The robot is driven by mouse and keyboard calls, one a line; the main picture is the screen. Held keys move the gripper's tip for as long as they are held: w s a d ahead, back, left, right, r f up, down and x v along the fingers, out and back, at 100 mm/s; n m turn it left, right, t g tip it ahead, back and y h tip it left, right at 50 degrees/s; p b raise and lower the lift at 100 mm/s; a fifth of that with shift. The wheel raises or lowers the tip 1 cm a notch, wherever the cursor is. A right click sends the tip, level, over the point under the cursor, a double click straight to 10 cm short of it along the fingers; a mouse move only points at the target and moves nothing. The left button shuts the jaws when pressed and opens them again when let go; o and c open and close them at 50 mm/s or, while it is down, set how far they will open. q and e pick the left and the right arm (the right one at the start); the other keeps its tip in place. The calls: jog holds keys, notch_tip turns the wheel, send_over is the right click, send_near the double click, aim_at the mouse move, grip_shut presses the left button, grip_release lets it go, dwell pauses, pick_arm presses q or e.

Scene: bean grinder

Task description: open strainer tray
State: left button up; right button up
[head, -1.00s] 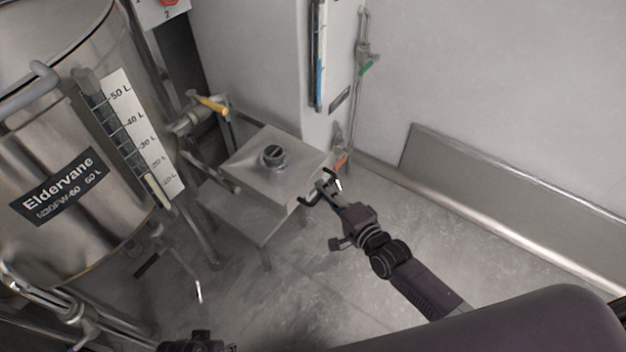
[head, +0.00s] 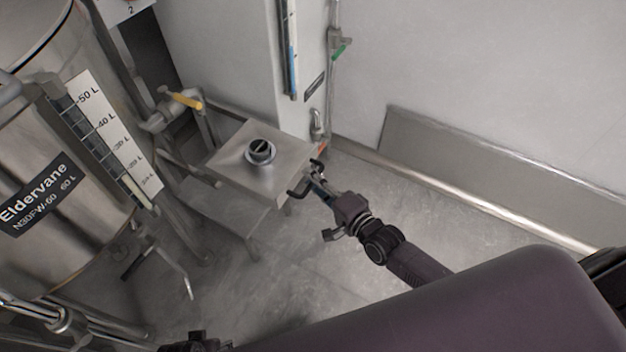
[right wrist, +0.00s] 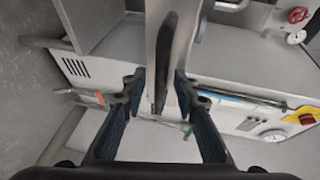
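A square grey metal tray unit (head: 232,158) with a dark round knob (head: 262,151) on top stands low beside the big tank in the head view. My right gripper (head: 307,180) is at its right edge. In the right wrist view a pale metal plate with a dark curved strip (right wrist: 170,60), which looks like a handle, lies between the fingers of my right gripper (right wrist: 160,92). The fingers are apart, with visible gaps on both sides. Only a dark part at the bottom of the head view may be my left gripper (head: 203,342); its fingers are not clear.
The steel tank (head: 85,190) with a litre scale and a yellow-handled valve (head: 182,100) stand left of the tray. A wall column (head: 240,60) is behind it. A metal panel (head: 480,170) leans along the right wall. The floor in front is clear.

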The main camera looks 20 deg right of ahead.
jog(key=shift+s, duration=0.1)
jog(key=v, duration=1.2)
dwell(0.4)
